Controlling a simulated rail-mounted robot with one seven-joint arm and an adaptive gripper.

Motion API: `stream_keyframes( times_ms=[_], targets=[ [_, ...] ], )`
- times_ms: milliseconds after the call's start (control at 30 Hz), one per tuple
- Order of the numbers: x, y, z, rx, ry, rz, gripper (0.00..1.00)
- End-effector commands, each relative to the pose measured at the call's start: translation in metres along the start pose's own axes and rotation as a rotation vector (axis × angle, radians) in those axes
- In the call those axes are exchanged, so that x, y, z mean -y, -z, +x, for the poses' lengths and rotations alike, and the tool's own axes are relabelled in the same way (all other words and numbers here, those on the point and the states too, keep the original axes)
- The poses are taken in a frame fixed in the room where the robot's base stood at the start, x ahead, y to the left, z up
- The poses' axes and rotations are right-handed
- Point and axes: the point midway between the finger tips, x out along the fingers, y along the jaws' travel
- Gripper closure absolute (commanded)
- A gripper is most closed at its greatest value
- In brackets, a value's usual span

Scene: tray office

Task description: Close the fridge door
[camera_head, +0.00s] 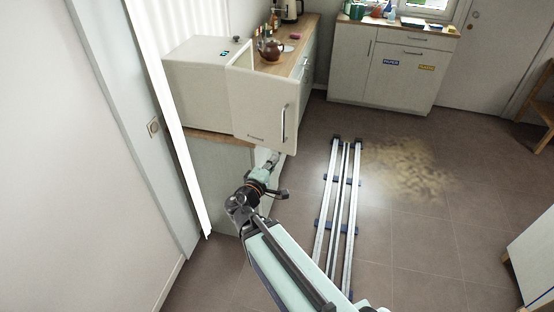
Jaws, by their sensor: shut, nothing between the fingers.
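The small white fridge (193,82) stands on the counter at the left. Its door (259,103) is open and swung out toward the room, with its outer face and vertical handle (283,123) in view. My gripper (272,156) is shut and empty, just below the lower edge of the door. Whether it touches the door cannot be told. The inside of the fridge is mostly hidden behind the door.
A brown teapot (270,48) and bottles stand on the counter behind the fridge. Floor rails (337,210) run to the right of my arm. A white cabinet (378,75) stands at the back.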

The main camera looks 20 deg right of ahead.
Motion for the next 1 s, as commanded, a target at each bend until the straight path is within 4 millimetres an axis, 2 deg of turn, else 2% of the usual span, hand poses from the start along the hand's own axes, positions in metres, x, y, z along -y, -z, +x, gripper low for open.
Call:
stream_keyframes(
  times_ms=[233, 1000],
  targets=[
    [0.007, -0.001, 0.021, 0.002, 0.0, 0.003, 1.0],
    [0.008, -0.001, 0.044, 0.002, 0.001, 0.003, 1.0]
  ],
)
